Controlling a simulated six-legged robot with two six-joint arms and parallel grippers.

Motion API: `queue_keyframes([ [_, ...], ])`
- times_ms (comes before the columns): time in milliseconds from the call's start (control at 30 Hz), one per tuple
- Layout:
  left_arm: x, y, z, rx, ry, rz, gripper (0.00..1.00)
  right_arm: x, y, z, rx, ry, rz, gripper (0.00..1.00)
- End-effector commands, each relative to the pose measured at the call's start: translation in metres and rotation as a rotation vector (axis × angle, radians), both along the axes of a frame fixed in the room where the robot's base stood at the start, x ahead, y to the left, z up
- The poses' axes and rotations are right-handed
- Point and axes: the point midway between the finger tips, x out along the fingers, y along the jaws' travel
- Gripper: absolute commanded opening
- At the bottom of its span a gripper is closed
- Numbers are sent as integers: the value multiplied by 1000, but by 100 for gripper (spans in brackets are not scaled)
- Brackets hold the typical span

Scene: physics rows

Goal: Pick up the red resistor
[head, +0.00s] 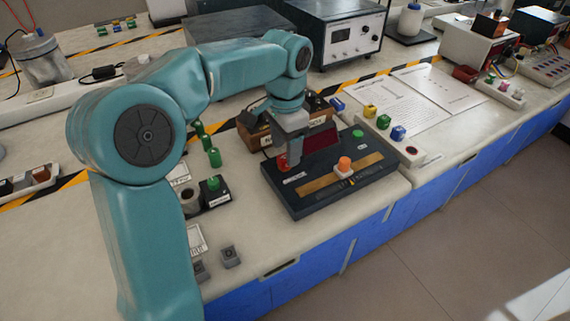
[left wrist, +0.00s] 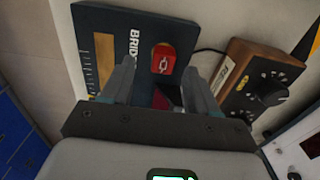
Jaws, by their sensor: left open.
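A small red piece (head: 281,162), which looks like the red resistor, sits at the left end of the dark bridge board (head: 300,206). In the left wrist view the red piece (left wrist: 163,57) has a pale mark on top and lies ahead of the fingertips, beside the board's lettering. My left gripper (head: 290,155) points down over this end of the board and partly hides the red piece. In the left wrist view the left gripper (left wrist: 160,78) has its fingers apart with the red piece lined up between them, not gripped. My right gripper is not in view.
An orange knob (head: 344,163) and a green piece (head: 357,133) stand on the board. A wooden dial box (left wrist: 262,78) is close behind the gripper. A yellow block (head: 370,111) and other coloured blocks lie to the right. Green cylinders (head: 214,157) stand to the left.

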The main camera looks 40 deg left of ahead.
Motion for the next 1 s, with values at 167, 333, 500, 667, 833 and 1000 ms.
queue_keyframes([
  [167, 1, 3, -30, 0, 2, 0, 60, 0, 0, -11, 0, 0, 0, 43],
  [333, 2, 4, -36, 0, 0, 1, 60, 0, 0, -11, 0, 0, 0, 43],
  [500, 2, 4, -35, 0, 0, 1, 50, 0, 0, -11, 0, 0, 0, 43],
  [667, 2, 4, -35, 0, 0, 1, 3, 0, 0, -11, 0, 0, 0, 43],
  [833, 2, 4, -35, 0, 1, 0, 0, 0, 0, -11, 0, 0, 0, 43],
  [1000, 2, 4, -36, 0, 2, 0, 0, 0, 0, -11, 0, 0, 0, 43],
])
